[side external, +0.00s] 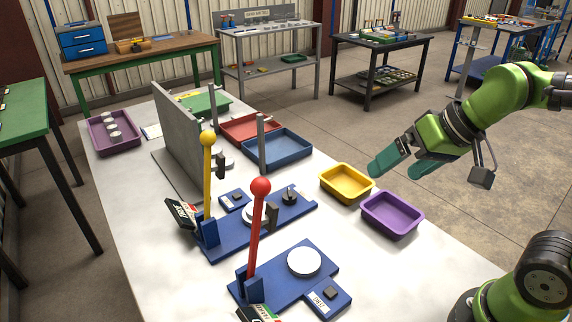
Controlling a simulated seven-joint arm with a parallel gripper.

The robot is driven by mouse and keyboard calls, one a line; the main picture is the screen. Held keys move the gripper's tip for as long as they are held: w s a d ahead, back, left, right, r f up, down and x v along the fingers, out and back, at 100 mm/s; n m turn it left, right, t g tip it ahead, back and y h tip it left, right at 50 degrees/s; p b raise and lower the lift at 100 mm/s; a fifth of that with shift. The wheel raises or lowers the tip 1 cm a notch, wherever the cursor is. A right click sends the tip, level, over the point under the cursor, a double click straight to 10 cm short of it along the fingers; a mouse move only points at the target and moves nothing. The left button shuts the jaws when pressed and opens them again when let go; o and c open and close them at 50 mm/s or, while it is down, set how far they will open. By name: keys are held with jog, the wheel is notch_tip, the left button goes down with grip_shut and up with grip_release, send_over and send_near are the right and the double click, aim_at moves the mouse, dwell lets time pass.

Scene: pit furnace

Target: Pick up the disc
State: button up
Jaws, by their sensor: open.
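A white round disc (304,261) lies flat on the blue base plate (272,286) of the front station, right of the red-knobbed lever (256,230). Another pale round piece (251,216) sits on the second blue station, partly hidden by the red lever and a dark part. Several small white cylinders (113,125) stand in a mauve tray (98,142) at the far left. My gripper (395,174) is open, its teal fingers apart and empty. It appears above and behind the yellow and purple trays, well to the upper right of the front disc.
A yellow tray (347,198) and a purple tray (420,228) stand empty at the table's right edge. A yellow-knobbed lever (207,170), grey posts (262,142) and a tall grey panel (180,140) rise from the table. The white front-right tabletop (400,280) is clear.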

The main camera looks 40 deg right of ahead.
jog(key=shift+s+d+f, duration=0.2)
jog(key=shift+s+d, duration=0.1)
jog(key=shift+s, duration=0.45)
jog(key=shift+s+d+r+t, duration=0.1)
jog(key=shift+s+t, duration=0.1)
jog(key=shift+t, duration=0.1)
jog(key=shift+c, duration=0.8)
jog(key=shift+d+r, duration=0.15)
jog(key=shift+r, duration=0.1)
